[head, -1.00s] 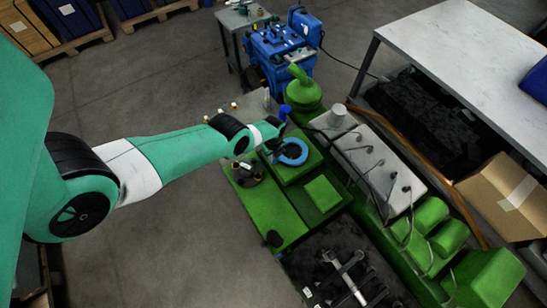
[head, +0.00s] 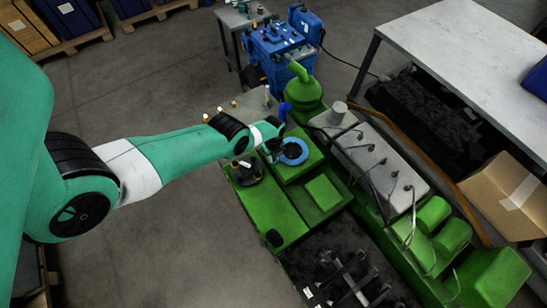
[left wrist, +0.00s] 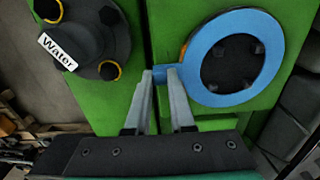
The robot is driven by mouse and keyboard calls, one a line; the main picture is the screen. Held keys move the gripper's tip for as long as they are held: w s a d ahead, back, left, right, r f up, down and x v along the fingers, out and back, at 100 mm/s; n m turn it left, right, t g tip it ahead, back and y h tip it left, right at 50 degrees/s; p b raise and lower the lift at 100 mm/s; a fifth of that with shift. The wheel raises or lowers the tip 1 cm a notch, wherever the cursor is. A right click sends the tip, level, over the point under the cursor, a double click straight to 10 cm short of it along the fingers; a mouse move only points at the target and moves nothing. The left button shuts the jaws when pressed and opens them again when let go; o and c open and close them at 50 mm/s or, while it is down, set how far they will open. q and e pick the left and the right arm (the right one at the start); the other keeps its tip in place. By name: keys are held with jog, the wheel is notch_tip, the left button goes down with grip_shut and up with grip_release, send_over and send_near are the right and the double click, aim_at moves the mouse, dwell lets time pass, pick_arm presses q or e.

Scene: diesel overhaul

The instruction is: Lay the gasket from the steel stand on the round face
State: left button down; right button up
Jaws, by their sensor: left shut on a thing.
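The gasket, a flat blue ring with a tab, shows in the left wrist view (left wrist: 190,62) and in the head view (head: 304,156). My left gripper (left wrist: 160,73) is shut on the tab at its left side; it also shows in the head view (head: 274,150). The dark round face (left wrist: 231,63) with several holes shows through the ring, on a green block. The ring is over this face and looks roughly centred. I cannot tell whether they touch. I cannot make out the steel stand for certain. My right gripper is not in view.
A dark flange labelled "Water" (left wrist: 85,38) sits left of the ring on green metal. The grey engine cover (head: 378,160) and its pipes stand to the right. A green dome with a spout (head: 303,93) rises behind. Open floor lies left.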

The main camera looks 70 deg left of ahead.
pick_arm(q)
jog(key=c, duration=0.7)
grip_release()
jog(key=shift+r, duration=0.15)
notch_tip(320, 180, up, 11)
jog(key=p, duration=1.1)
jog(key=shift+r+p, duration=0.2)
jog(key=shift+p, duration=0.15)
